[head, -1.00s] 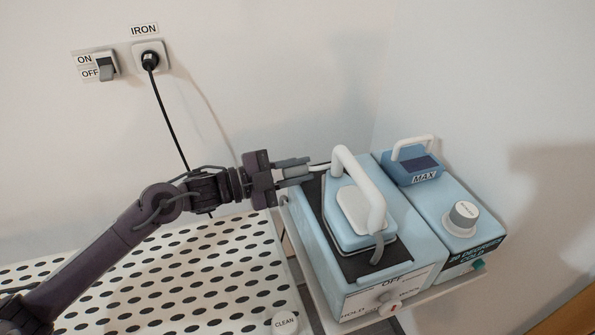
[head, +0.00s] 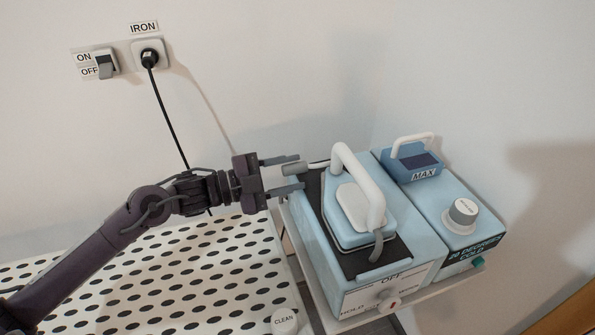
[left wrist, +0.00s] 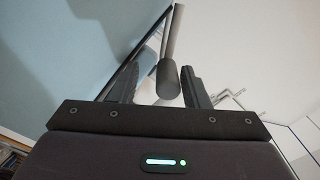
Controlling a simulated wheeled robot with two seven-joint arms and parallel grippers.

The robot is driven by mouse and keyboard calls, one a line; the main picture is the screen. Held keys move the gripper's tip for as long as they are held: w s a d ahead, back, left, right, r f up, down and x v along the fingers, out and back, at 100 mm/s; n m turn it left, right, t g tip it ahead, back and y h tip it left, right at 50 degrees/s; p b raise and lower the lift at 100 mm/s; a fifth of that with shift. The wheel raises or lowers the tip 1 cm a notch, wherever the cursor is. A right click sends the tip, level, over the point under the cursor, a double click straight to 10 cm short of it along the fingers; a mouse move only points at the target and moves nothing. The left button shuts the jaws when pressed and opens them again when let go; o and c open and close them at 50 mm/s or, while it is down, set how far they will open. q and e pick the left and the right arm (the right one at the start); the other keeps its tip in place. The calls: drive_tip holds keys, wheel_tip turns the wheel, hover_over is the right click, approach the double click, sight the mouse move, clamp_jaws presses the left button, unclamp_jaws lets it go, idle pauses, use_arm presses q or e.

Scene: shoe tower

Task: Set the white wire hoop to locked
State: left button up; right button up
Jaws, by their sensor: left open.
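A thin white wire (head: 319,164) with a grey cylindrical grip (head: 295,168) at its end sticks out to the left behind the iron (head: 352,208) on the light blue station. I take it to be the wire hoop; most of it is hidden behind the iron's handle, and no lock mark is readable. My left gripper (head: 299,172) is open, one finger on each side of the grip. In the left wrist view the grip (left wrist: 168,80) hangs between the two spread fingers, apparently clear of both. My right gripper is not in view.
A blue water tank (head: 411,170) marked MAX, with a white handle, stands at the station's right, with a grey knob (head: 462,213) in front. The perforated ironing board (head: 215,270) lies below my left arm. A wall switch (head: 105,67) and plug (head: 149,56) are behind.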

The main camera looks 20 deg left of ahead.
use_arm(q)
drive_tip(key=v, duration=0.6)
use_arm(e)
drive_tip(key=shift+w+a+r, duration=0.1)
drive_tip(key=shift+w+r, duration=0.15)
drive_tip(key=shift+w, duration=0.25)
use_arm(q)
drive_tip(key=shift+d, duration=0.1)
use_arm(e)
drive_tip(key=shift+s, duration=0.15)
